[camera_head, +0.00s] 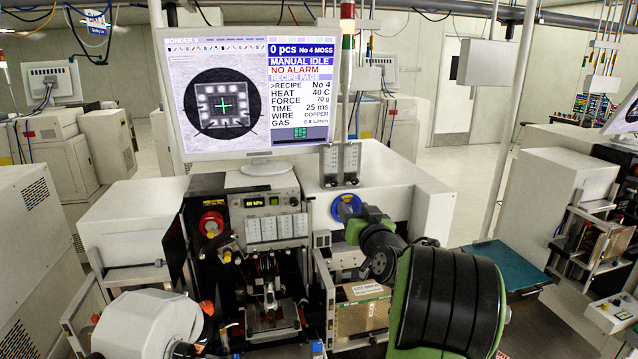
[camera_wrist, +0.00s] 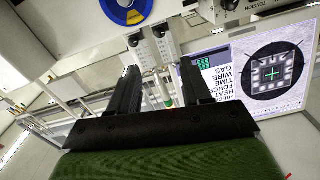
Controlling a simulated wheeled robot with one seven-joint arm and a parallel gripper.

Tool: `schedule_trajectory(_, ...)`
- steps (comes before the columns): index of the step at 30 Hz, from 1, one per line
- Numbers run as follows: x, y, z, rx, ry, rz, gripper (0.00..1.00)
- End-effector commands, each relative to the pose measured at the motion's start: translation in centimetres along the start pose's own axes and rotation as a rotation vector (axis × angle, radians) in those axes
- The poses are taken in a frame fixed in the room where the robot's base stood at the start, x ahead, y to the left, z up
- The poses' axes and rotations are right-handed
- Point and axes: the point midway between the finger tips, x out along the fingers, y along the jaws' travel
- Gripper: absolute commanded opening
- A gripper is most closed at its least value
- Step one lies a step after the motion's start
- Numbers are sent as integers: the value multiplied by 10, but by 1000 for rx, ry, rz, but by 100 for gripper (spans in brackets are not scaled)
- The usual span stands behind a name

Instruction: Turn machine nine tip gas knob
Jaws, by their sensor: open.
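Two small grey gas meters stand side by side on top of the machine, just right of the monitor's foot: a left one (camera_head: 330,165) and a right one (camera_head: 351,162). Each has a small knob at its lower end; I cannot tell which is the tip gas knob. In the wrist view, which is upside down, the meters show between and beyond my fingers, one (camera_wrist: 143,52) by the left finger and one (camera_wrist: 168,42) nearer the middle. My gripper (camera_wrist: 160,70) is open and empty, apart from both meters. In the head view its fingers cannot be made out.
The monitor (camera_head: 250,95) stands left of the meters; its screen reads "MANUAL IDLE" and "NO ALARM". A blue wire spool (camera_head: 345,206) is on the machine's front below the meters. A signal tower (camera_head: 347,40) rises behind them.

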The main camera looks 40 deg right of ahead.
Motion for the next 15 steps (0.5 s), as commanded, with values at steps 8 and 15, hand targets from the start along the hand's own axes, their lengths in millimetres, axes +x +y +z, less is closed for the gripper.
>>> schedule_trajectory(8, 63, -3, -3, 1, -1, -5, 48)
schedule_trajectory(15, 122, -3, -3, 0, -1, -5, 48)
